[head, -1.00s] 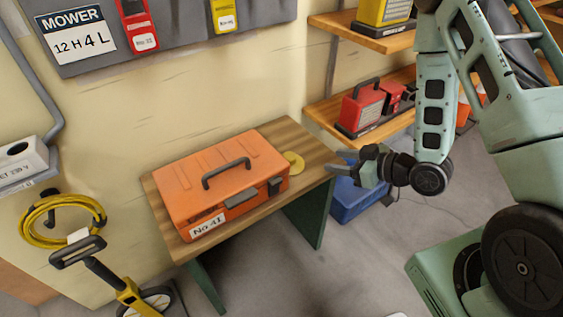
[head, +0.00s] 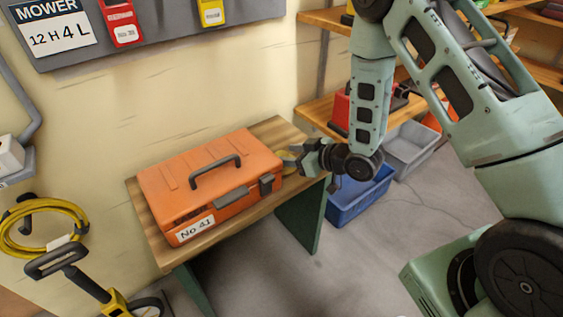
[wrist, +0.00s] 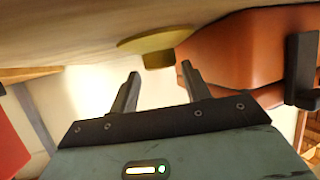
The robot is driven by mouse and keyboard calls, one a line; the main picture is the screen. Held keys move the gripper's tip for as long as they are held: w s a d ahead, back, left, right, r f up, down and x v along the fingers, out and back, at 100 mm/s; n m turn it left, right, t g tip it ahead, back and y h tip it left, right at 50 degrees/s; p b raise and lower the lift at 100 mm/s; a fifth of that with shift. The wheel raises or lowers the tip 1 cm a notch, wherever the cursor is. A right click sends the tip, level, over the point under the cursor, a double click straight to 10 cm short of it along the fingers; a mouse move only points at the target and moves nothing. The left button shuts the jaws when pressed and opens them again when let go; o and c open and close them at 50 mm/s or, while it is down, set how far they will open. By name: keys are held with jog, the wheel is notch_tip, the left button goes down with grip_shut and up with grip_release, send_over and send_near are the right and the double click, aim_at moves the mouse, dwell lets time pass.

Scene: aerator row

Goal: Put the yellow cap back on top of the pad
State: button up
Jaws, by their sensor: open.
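The yellow cap (wrist: 155,42) is a flat round disc with a narrower stub, seen in the wrist view just beyond my fingertips. In the head view the yellow cap (head: 287,167) is at the right end of the wooden bench, beside the orange toolbox, mostly hidden by my gripper. My gripper (wrist: 160,69) is open and empty. Its two fingers point at the cap, with the stub lined up between the tips. In the head view my gripper (head: 293,158) reaches in from the right. I cannot make out a separate pad.
The orange toolbox (head: 205,185), labelled No 41, fills most of the bench (head: 150,222), close to my fingers. A blue crate (head: 358,198) and a grey crate (head: 410,150) stand on the floor to the right. Wooden shelves (head: 317,112) are behind.

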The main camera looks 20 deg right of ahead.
aim_at(283, 155)
jog(key=x, duration=0.4)
jog(key=shift+s+f+b, duration=0.15)
jog(key=shift+f+b, duration=0.05)
jog(key=shift+b, duration=0.1)
jog(key=c, duration=0.8)
jog(key=shift+r, duration=0.1)
notch_tip(283, 155, up, 18)
jog(key=p, duration=0.5)
jog(key=shift+s+d+r+m+t+h+p, duration=0.45)
jog(key=shift+s+d+r+m+h+p, duration=0.7)
jog(key=shift+d+p, duration=1.55)
jog(key=shift+s+d+r+m+t+h+p, duration=0.4)
jog(key=shift+s+d+r+m+h+p, duration=0.7)
jog(key=shift+p, duration=2.75)
jog(key=shift+s+d+r+m+t+h+p, duration=0.55)
jog(key=shift+s+d+m+h+p, duration=1)
jog(key=shift+d+p, duration=1.25)
